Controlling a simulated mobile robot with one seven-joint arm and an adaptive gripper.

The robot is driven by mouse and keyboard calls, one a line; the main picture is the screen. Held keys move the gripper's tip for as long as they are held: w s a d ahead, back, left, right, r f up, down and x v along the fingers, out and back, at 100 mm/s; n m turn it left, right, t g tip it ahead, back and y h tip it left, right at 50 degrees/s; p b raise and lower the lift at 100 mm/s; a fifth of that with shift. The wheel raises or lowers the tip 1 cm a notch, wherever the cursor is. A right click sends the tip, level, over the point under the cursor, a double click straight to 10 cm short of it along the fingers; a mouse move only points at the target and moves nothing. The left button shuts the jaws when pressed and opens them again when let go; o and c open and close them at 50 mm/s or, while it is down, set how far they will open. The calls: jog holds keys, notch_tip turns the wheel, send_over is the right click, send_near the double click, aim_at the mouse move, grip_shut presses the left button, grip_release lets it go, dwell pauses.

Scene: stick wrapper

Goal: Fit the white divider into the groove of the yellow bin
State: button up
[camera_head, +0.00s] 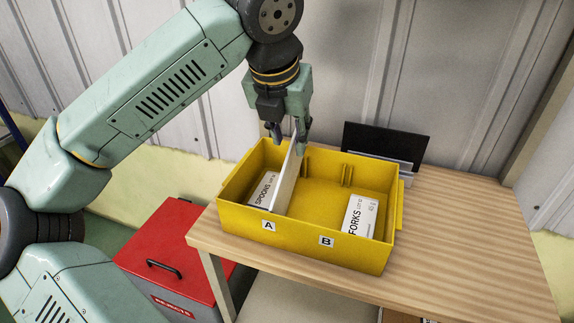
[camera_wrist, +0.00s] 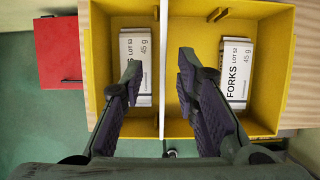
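The yellow bin (camera_head: 320,245) sits on the wooden table, with labels A and B on its front wall. The white divider (camera_head: 287,182) stands on edge in the bin between the two sections, running front to back. In the wrist view it is a thin white line (camera_wrist: 162,70). Paired ribs form an empty groove (camera_head: 346,175) on the far wall; another ribbed groove (camera_head: 306,165) is just right of the divider. Whether the divider's ends are seated cannot be told. My gripper (camera_head: 289,142) points down above the divider, fingers apart on either side of it (camera_wrist: 158,75).
A SPOONS box (camera_head: 264,188) lies in section A and a FORKS box (camera_head: 360,217) in section B. A black panel in a holder (camera_head: 385,145) stands behind the bin. A red-lidded box (camera_head: 170,250) is at left. The table's right side is clear.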

aim_at(294, 154)
jog(key=shift+p+x, duration=1.05)
jog(key=shift+x, duration=2.05)
jog(key=shift+s+d, duration=0.15)
jog(key=shift+c, duration=0.4)
grip_shut()
